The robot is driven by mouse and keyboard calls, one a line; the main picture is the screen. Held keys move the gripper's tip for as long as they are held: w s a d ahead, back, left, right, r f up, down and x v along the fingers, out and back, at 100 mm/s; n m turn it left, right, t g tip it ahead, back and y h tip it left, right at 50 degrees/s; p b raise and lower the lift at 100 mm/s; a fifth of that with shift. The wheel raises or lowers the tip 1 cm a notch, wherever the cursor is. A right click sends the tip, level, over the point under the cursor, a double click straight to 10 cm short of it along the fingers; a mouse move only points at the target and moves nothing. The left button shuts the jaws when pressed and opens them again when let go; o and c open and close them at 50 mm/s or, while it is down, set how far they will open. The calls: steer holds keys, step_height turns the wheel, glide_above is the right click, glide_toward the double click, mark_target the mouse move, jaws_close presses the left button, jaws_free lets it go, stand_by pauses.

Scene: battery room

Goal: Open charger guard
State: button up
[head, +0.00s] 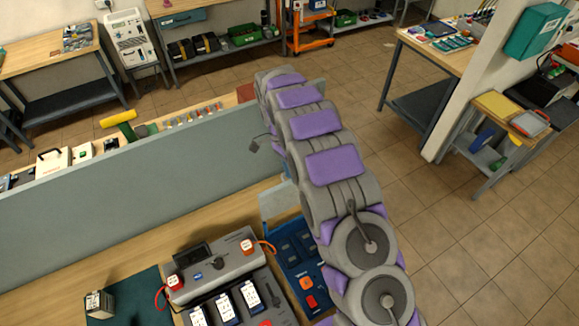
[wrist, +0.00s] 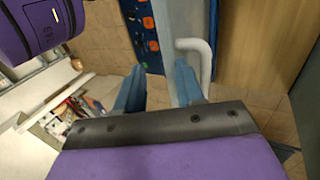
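The grey charger (head: 215,268) stands on the wooden bench in the head view, with several batteries in its front slots. A blue panel (head: 297,250) with dark slots and orange parts is beside it, partly behind my arm; it also shows at the top of the wrist view (wrist: 139,22). A pale blue-grey plate (head: 279,202) stands at the panel's far edge. In the wrist view, a pale upright strip (wrist: 178,28) and a white bent handle (wrist: 205,58) lie beyond my gripper (wrist: 158,80). Its blue fingers are apart with nothing between them. I cannot tell which part is the guard.
A long grey partition (head: 130,170) runs behind the charger. A side table (head: 505,135) is at right. The tiled floor (head: 470,235) right of my arm is clear.

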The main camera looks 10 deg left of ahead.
steer(key=s+d+r+b, duration=0.1)
steer(key=s+d+b, duration=0.1)
steer(key=s, duration=0.8)
steer(key=shift+d, duration=0.9)
